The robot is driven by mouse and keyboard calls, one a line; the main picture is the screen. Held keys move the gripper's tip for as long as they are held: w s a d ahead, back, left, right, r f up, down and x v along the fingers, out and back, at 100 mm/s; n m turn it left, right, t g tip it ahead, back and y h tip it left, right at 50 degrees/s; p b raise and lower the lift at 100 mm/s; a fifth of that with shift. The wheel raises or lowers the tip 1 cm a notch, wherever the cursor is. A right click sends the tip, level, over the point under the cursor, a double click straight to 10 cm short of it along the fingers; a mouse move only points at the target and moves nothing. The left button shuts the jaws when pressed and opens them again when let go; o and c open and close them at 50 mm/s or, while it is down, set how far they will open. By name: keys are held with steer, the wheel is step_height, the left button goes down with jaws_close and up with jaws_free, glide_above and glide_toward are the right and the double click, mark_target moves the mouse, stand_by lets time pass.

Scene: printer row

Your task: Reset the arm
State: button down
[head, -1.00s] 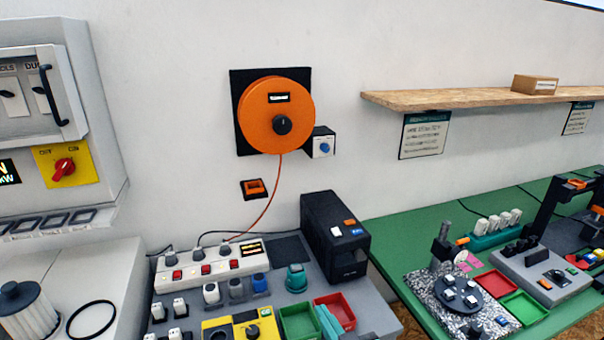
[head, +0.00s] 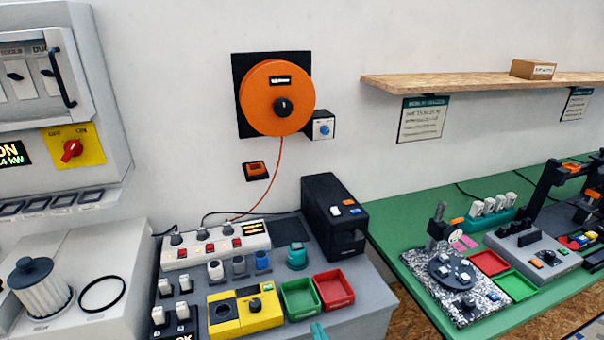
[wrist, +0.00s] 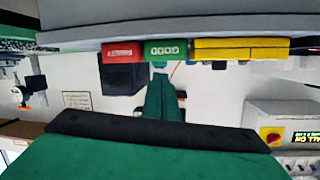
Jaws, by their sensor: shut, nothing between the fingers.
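My gripper shows in the wrist view (wrist: 161,88) as teal-green fingers held together, with nothing between them. In the head view only a small teal tip of my gripper (head: 318,332) shows at the bottom edge, just in front of the green tray (head: 300,299) and red tray (head: 333,289). The rest of my arm is out of the head view. The wrist view is upside down, with the bench front and trays along its top and the wall beyond the fingers.
The grey bench holds a yellow box (head: 245,311), a black printer (head: 335,216) and a switched power strip (head: 215,246). An orange reel (head: 277,98) hangs on the wall. A green table (head: 411,257) stands right, below a wooden shelf (head: 450,82). A cabinet with a red knob (head: 72,150) is left.

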steer(key=s+a+f+m+h, duration=0.1)
steer(key=s+f+m+h, duration=0.1)
steer(key=s+f, duration=0.6)
steer(key=s+a+f, duration=0.1)
steer(key=s, duration=1.1)
steer(key=s+a+n+h, duration=0.1)
steer(key=s, duration=1)
steer(key=shift+s+a+f+n, duration=0.3)
steer(key=shift+s+f, duration=0.05)
steer(key=c, duration=2.4)
jaws_free()
steer(key=shift+s+r, duration=0.15)
steer(key=shift+s, duration=0.2)
steer(key=shift+c, duration=0.2)
steer(key=o, duration=0.7)
steer(key=shift+s+a+r, duration=0.1)
steer(key=shift+s+r, duration=0.05)
